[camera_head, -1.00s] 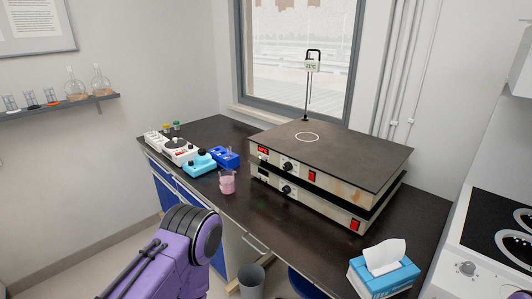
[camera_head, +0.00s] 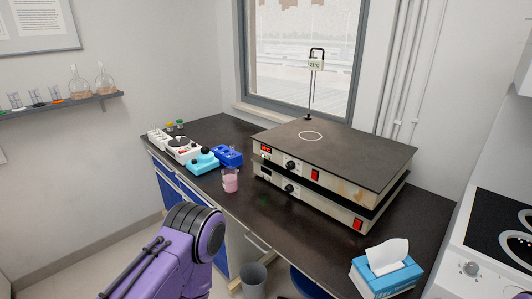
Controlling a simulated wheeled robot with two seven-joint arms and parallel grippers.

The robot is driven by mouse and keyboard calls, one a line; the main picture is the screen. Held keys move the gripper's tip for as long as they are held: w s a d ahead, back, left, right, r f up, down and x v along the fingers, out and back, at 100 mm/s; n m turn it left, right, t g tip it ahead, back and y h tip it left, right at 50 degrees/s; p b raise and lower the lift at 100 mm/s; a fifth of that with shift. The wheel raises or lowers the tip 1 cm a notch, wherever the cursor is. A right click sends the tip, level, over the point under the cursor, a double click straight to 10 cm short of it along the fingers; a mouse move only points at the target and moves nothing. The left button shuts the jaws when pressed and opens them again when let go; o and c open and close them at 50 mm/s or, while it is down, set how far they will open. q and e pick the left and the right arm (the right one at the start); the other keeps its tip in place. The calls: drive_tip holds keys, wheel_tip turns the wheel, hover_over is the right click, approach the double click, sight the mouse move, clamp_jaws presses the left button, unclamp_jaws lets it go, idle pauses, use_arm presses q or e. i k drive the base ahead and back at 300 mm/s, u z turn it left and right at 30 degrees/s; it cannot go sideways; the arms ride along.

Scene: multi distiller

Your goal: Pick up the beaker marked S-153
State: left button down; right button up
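A small glass beaker (camera_head: 230,181) with pink liquid stands upright on the dark bench, left of the stacked hot plates. Its marking is too small to read, so I cannot tell whether it is S-153. Part of my purple arm (camera_head: 180,250) shows at the lower left, below and apart from the beaker. Neither gripper is in view.
Stacked hot plates (camera_head: 345,165) fill the bench's middle. Blue racks and small devices (camera_head: 203,161) stand behind the beaker. A tissue box (camera_head: 386,270) is at the front right. A shelf (camera_head: 60,107) on the left wall holds flasks. The bench (camera_head: 280,220) is clear in front of the hot plates.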

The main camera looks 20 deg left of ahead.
sight(230, 180)
drive_tip(key=u, duration=2.55)
drive_tip(key=i, duration=2.15)
drive_tip(key=z, duration=1.45)
